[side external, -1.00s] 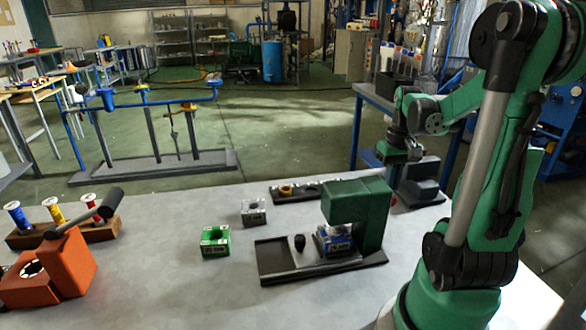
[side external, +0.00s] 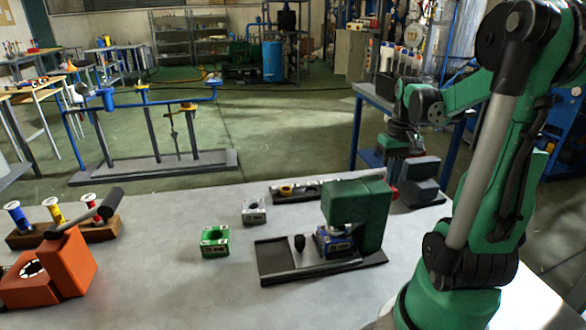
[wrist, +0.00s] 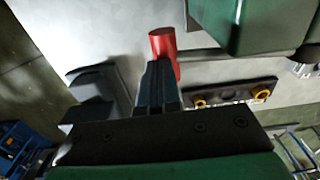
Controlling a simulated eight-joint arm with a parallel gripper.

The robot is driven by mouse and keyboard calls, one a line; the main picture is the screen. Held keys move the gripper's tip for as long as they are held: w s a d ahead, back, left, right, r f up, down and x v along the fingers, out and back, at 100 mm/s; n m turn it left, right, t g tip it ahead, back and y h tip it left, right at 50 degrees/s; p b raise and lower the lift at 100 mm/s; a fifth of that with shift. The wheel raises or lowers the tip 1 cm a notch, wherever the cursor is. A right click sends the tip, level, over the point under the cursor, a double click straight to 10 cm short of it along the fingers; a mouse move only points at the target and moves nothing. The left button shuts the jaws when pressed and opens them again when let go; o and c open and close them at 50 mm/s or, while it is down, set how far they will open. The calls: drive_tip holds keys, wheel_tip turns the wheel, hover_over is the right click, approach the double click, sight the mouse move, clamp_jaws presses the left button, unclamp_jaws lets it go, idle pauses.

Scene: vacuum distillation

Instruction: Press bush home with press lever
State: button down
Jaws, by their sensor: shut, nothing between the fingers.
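The green press (side external: 358,212) stands on a dark base in the side view, with a blue block (side external: 336,243) under its head. The bush in the block cannot be made out. A red cylinder (wrist: 162,44), perhaps the press lever's grip, lies at the fingertips in the wrist view; a bit of red also shows behind the press in the side view (side external: 393,191). My gripper (wrist: 158,72) is shut and empty, its fingers overlapping the near part of the red cylinder. I cannot tell whether they touch. The press (wrist: 255,22) is at upper right there.
A dark grey block (side external: 421,177) stands right of the press. A dark rack (side external: 312,190) with yellow rings lies behind it. A green block (side external: 215,240), a clear block (side external: 254,211) and an orange lever device (side external: 55,268) are left. Table between them is clear.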

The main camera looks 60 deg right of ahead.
wheel_tip(320, 180, up, 11)
drive_tip(key=shift+r, duration=0.2)
idle(0.6)
idle(0.4)
drive_tip(key=w+a+f+n+t, duration=0.2)
drive_tip(key=w+a+f+n, duration=0.1)
drive_tip(key=a, duration=0.5)
drive_tip(key=w+a+f+n+t, duration=0.2)
drive_tip(key=w+a, duration=0.3)
drive_tip(key=a, duration=0.3)
drive_tip(key=w+a+f+n+t, duration=0.3)
drive_tip(key=w+a+n, duration=0.1)
drive_tip(key=a, duration=0.4)
drive_tip(key=shift+f, duration=0.3)
